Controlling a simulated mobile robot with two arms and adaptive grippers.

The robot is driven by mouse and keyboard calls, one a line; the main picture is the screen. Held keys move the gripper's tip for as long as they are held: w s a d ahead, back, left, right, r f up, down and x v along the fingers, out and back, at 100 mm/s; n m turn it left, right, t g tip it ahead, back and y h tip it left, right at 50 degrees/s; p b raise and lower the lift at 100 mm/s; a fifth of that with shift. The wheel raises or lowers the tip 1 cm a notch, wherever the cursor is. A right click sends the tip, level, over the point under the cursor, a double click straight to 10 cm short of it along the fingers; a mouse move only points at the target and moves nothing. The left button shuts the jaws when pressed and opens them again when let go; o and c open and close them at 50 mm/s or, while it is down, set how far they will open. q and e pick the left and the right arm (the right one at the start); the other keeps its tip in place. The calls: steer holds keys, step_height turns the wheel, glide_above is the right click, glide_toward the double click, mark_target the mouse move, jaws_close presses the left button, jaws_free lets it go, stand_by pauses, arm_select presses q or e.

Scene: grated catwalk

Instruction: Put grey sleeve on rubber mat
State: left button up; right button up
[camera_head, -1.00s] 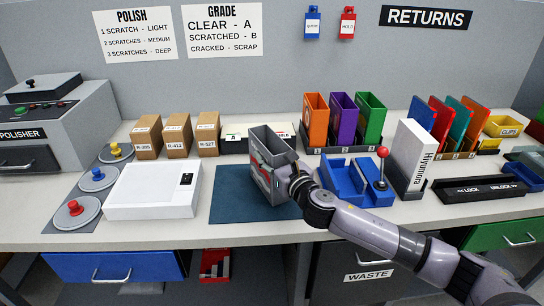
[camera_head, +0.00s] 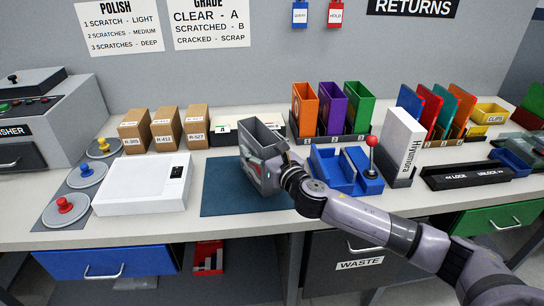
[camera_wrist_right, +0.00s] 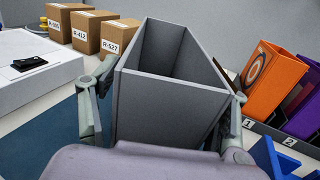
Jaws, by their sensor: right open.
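The grey sleeve (camera_head: 260,133) is an open-topped, box-like holder with a red and white design on its side. It stands, looking slightly tilted, over the dark blue rubber mat (camera_head: 222,200) and appears to rest on it; its base is partly hidden. My right gripper (camera_head: 275,172) is at the sleeve's near right side. In the right wrist view, the open fingers of my right gripper (camera_wrist_right: 172,88) lie on both sides of the sleeve (camera_wrist_right: 165,105), and the sleeve looks empty inside. My left gripper is not in view.
A white box (camera_head: 142,185) lies left of the mat. Blue holders (camera_head: 333,172) and a red-knobbed lever (camera_head: 371,142) stand close on the right. Several cardboard boxes (camera_head: 165,128) and coloured sleeves (camera_head: 331,107) line the back. The mat's front left is bare.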

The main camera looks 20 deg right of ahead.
steer(key=s+d+b, duration=0.1)
steer(key=s, duration=1)
steer(key=shift+s+d, duration=0.15)
steer(key=shift+s, duration=0.15)
